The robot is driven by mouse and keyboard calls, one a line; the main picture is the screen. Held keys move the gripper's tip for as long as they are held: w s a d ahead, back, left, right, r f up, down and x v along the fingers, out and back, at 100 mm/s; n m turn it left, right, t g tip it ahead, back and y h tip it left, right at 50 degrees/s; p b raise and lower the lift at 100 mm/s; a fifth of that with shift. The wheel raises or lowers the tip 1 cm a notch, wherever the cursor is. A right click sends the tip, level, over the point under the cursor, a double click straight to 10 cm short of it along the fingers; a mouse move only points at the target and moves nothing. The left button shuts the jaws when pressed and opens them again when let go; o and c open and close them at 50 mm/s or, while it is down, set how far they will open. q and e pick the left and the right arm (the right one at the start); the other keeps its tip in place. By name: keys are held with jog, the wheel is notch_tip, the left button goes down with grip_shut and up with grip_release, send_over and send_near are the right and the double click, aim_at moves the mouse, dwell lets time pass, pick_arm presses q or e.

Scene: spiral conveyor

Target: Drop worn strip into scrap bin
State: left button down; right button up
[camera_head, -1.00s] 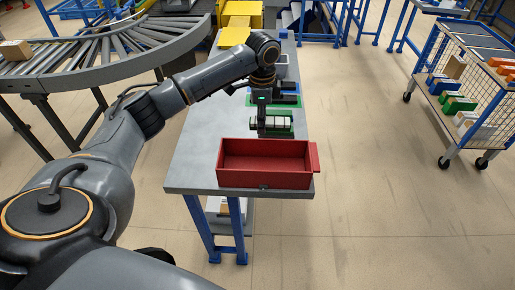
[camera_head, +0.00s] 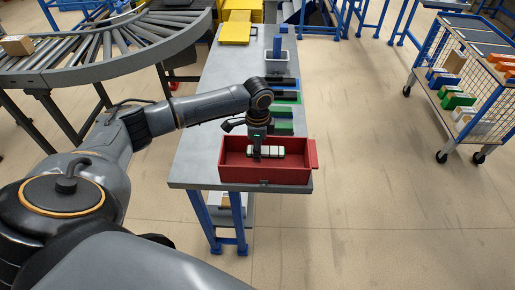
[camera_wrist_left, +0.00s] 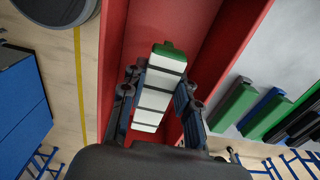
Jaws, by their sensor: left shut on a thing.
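The worn strip (camera_head: 272,151) is a white bar with dark cross bands. In the left wrist view the strip (camera_wrist_left: 157,92) shows a green end. My left gripper (camera_head: 257,153) is shut on it, with a finger on each long side. The red scrap bin (camera_head: 265,175) stands at the near end of the grey table. The gripper and strip are over the bin's opening, within its walls as seen from the head. I cannot tell how far the strip is above the floor of the bin. My right gripper is not in view.
Green and blue holders (camera_head: 283,114) stand on the table (camera_head: 205,125) just behind the bin, with a grey box (camera_head: 281,62) and a yellow block (camera_head: 236,30) farther back. A curved roller conveyor (camera_head: 95,48) is at left. A wire cart (camera_head: 465,85) stands at right.

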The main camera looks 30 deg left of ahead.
pick_arm(q)
jog(key=shift+f, duration=0.25)
jog(key=shift+f, duration=0.35)
jog(key=c, duration=1)
grip_release()
jog(key=shift+r, duration=0.1)
notch_tip(320, 180, up, 13)
jog(key=b, duration=0.2)
